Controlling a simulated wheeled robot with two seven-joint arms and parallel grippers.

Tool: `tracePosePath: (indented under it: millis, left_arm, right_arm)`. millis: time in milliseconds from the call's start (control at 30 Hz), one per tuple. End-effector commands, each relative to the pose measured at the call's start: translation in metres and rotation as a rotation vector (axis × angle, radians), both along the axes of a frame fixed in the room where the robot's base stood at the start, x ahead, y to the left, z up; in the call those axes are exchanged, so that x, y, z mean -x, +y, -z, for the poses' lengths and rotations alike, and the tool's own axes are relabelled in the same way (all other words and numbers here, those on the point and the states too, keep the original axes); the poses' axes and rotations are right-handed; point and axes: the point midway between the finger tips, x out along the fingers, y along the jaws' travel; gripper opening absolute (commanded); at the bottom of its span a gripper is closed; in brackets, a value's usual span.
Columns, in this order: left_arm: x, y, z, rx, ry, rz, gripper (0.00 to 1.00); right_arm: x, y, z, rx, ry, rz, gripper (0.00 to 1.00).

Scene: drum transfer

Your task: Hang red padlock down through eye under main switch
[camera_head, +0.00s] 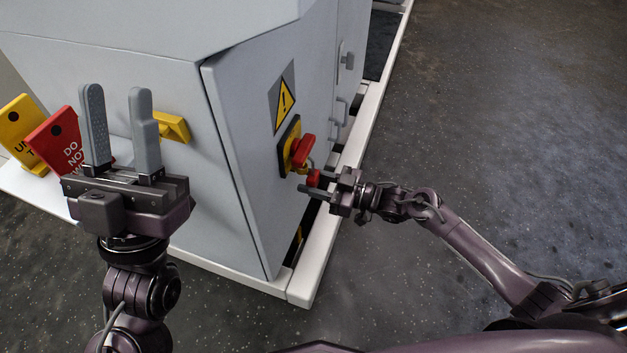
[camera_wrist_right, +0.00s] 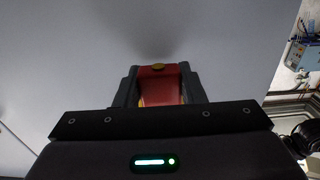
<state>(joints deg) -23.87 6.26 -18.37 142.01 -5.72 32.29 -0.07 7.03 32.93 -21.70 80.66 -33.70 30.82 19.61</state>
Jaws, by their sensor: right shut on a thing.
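The main switch (camera_head: 298,150) has a red handle on a yellow and black plate on the cabinet door. The red padlock (camera_head: 313,178) is just below the handle, with its shackle up by the yellow part under the switch. I cannot tell whether the shackle passes through the eye. My right gripper (camera_head: 314,183) is shut on the padlock, close to the door. In the right wrist view the red padlock (camera_wrist_right: 160,82) sits between the two fingers. My left gripper (camera_head: 122,130) is open and empty, fingers up, in front of the cabinet's left side.
The grey cabinet door (camera_head: 260,190) bears a yellow warning triangle (camera_head: 284,104). A red tag (camera_head: 62,140) and a yellow tag (camera_head: 20,125) stand at the left, with a yellow bracket (camera_head: 173,127) on the cabinet side. Open floor (camera_head: 480,120) lies to the right.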

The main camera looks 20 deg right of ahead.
Motion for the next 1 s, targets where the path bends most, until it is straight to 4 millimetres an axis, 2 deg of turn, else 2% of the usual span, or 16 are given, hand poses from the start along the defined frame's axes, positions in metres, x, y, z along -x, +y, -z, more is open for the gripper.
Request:
tracePosePath:
  millis: [433,1000]
  left_arm:
    - [0.0,0.0,-0.001,0.0,0.0,0.0,0.36]
    - [0.0,0.0,0.008,0.0,0.0,0.0,0.36]
  right_arm:
    - [0.0,0.0,0.0,0.0,-0.001,0.0,0.13]
    - [0.0,0.0,0.012,0.0,-0.001,0.0,0.13]
